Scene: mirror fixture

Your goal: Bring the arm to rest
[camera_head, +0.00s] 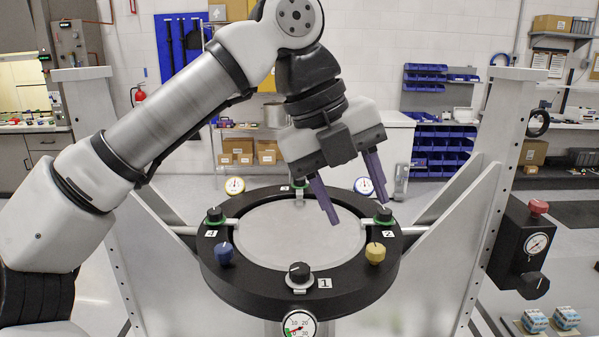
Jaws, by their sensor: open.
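My gripper (350,200) is open and empty, with two purple fingers pointing down and spread apart. It hangs above the right part of the mirror fixture, a black ring (232,274) around a round grey plate (290,245). The arm reaches in from the left and bends downward at the top middle. Knobs stand on the ring: a black one (299,271) by label 1, another (383,214) by label 2, and another (215,214) by label 4. A blue knob (225,252) and a yellow knob (375,252) sit between them. The fingertips seem clear of the ring, but their exact height is hard to tell.
Slanted grey frame walls (455,230) flank the fixture on both sides. A dial gauge (299,323) sits at its front. A black box with a red knob (538,207) is mounted at right. Shelves with blue bins (440,150) and cardboard boxes stand behind.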

